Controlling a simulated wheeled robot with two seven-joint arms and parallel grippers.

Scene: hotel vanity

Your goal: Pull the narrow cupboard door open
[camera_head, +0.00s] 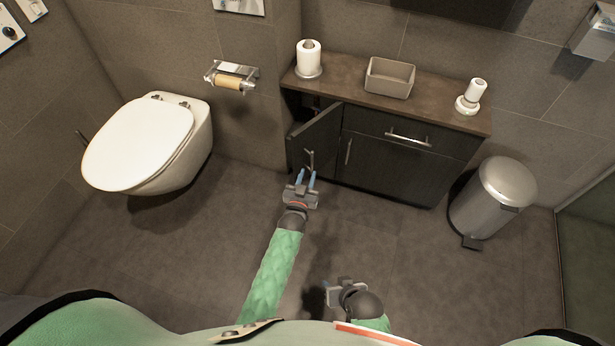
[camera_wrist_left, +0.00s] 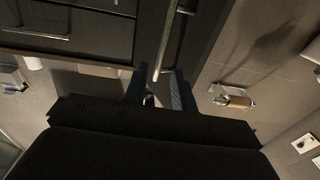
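The narrow cupboard door (camera_head: 318,132) is at the left end of the dark vanity and stands partly open. Its left edge is swung out from the cabinet, and a dark opening shows behind it. A slim metal bar handle (camera_head: 309,158) is on its front; the handle (camera_wrist_left: 165,42) also shows in the left wrist view. My left gripper (camera_head: 305,178) is at the handle's lower end. Its blue fingers (camera_wrist_left: 160,92) are apart, with the handle's end between or just in front of them. My right gripper (camera_head: 334,290) is low near my body; its fingers are unclear.
The vanity top (camera_head: 350,85) holds a paper roll, a box and a small white item. A drawer and wider door (camera_head: 395,165) are to the right. A steel bin (camera_head: 492,195) stands right, a toilet (camera_head: 150,145) left. The floor between is clear.

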